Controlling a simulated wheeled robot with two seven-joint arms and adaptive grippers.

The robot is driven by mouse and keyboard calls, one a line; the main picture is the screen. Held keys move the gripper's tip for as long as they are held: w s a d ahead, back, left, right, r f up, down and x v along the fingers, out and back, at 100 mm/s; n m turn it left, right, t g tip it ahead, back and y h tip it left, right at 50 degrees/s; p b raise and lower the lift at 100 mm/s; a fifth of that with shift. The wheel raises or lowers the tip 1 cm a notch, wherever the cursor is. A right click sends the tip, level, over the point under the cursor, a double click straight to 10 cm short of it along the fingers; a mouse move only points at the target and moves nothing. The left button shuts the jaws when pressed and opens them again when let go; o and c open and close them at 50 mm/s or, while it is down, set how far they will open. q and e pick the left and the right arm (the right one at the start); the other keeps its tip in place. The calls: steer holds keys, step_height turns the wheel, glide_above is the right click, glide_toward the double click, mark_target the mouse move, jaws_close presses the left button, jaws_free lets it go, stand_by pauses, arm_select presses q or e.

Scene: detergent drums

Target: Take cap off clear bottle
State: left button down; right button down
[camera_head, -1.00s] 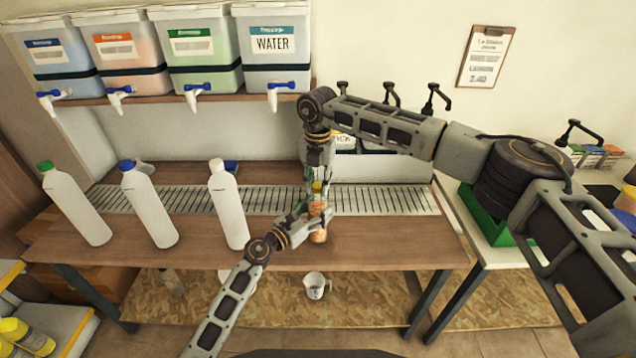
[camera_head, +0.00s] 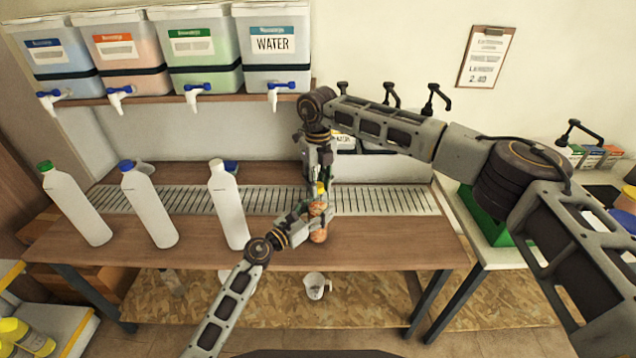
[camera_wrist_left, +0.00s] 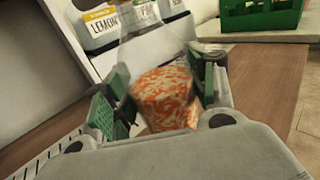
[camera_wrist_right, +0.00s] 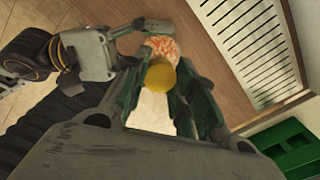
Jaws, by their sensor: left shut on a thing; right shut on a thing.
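The clear bottle (camera_head: 318,236), with orange-and-white contents, stands at the front of the wooden bench in the head view. My left gripper (camera_head: 307,217) is shut around its body from the left. The left wrist view shows the bottle (camera_wrist_left: 165,96) between the green finger pads, its clear upper part blurred. My right gripper (camera_head: 321,186) comes from above and is shut on the yellow cap (camera_wrist_right: 159,75). In the right wrist view the cap is in line with the bottle (camera_wrist_right: 163,47); I cannot tell whether they touch.
Three white bottles (camera_head: 148,208) with green, blue and white caps stand to the left on the bench (camera_head: 270,256). A slotted drain grate (camera_head: 265,199) runs behind. Tap containers (camera_head: 195,48) sit on the shelf above. A white mug (camera_head: 315,285) is on the lower board.

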steer(key=n, duration=0.3)
steer(key=shift+n, duration=0.4)
steer(key=n, duration=0.3)
steer(key=shift+n, duration=0.4)
steer(key=n, duration=0.7)
steer(key=shift+n, duration=0.3)
steer(key=n, duration=0.7)
steer(key=shift+n, duration=0.4)
steer(key=n, duration=0.6)
steer(key=shift+r+n, duration=0.1)
steer(key=shift+n, duration=0.3)
steer(key=shift+r, duration=1.25)
